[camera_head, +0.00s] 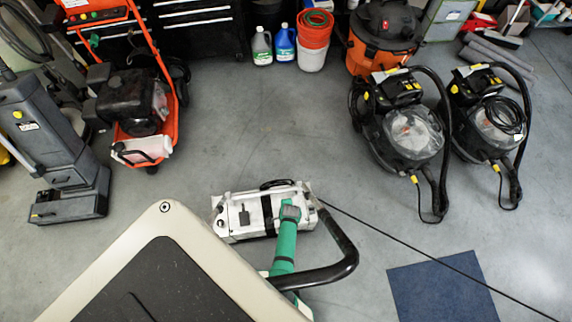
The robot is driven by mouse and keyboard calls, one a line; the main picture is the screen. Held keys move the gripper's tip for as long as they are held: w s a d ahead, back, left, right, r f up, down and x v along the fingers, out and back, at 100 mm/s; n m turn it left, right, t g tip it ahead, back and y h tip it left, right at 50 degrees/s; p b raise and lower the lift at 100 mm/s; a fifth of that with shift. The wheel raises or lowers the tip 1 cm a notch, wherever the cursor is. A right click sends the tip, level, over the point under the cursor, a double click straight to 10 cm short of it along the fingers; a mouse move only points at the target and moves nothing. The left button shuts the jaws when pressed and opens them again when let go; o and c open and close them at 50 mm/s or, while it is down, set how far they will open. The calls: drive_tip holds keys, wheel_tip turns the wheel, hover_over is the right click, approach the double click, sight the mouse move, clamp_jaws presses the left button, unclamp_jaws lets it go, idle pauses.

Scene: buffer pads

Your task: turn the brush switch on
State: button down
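A white machine (246,218) with a black band across it is on the grey floor near the middle of the head view. A green tube (285,246) rises from it toward the camera, with a dark grey piece near its top end. A curved black handle bar (340,262) is at its right. I cannot make out a brush switch on it, nor whether any switch is on or off. My gripper is not in view.
Two black vacuums (405,130) (490,125) stand at right. An orange-framed machine (140,110) and a grey upright machine (60,150) stand at left. The middle floor is clear.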

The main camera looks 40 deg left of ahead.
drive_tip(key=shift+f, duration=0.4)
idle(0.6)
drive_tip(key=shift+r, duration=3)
